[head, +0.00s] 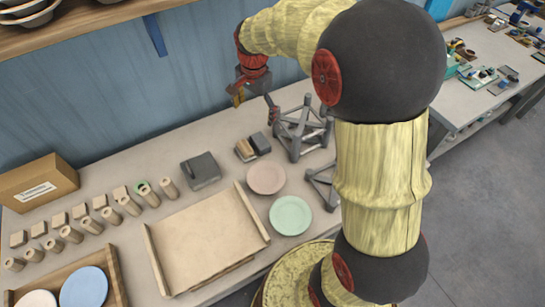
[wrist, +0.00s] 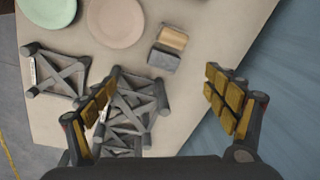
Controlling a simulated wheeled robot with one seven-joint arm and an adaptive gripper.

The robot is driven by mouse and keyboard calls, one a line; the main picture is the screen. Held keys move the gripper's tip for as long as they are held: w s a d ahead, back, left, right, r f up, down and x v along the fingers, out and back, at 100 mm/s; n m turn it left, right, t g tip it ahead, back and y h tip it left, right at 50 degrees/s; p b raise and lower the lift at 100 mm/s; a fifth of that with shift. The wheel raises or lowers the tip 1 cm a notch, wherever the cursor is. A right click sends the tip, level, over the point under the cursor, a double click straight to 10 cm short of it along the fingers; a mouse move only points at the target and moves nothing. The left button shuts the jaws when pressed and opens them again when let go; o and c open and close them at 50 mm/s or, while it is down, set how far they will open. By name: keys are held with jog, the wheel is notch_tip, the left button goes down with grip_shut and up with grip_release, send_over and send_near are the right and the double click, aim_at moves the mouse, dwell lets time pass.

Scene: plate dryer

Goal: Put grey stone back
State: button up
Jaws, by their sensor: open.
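A small grey block (head: 261,143), which looks like the grey stone, lies on the table against a tan block (head: 245,150). In the wrist view the grey block (wrist: 163,61) and the tan block (wrist: 173,39) lie beyond my fingers, towards the top. A larger dark grey box (head: 201,170) sits to their left in the head view. My gripper (head: 238,93) is raised over the back of the table near the blue wall. In the wrist view my gripper (wrist: 160,103) is open, its yellow-padded fingers wide apart with nothing held between them.
Grey strut racks (head: 301,128) stand right of the grey block, and show below my fingers in the wrist view. A pink plate (head: 266,178) and a green plate (head: 290,215) lie in front. A wooden tray (head: 205,240), several wooden pegs and a cardboard box (head: 40,182) fill the left.

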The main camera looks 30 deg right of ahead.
jog(key=s+a+r+n+t, duration=0.1)
jog(key=s+a+r+n, duration=0.2)
jog(key=s+r, duration=0.3)
jog(key=s+a+r+n+t, duration=0.1)
jog(key=s+a+r+n, duration=0.1)
jog(key=s+r+n, duration=0.35)
jog(key=s+a+n+t, duration=0.2)
jog(key=s+n, duration=0.3)
jog(key=s, duration=1)
jog(key=shift+a+f, duration=0.35)
jog(key=shift+a, duration=0.25)
jog(key=shift+w, duration=0.1)
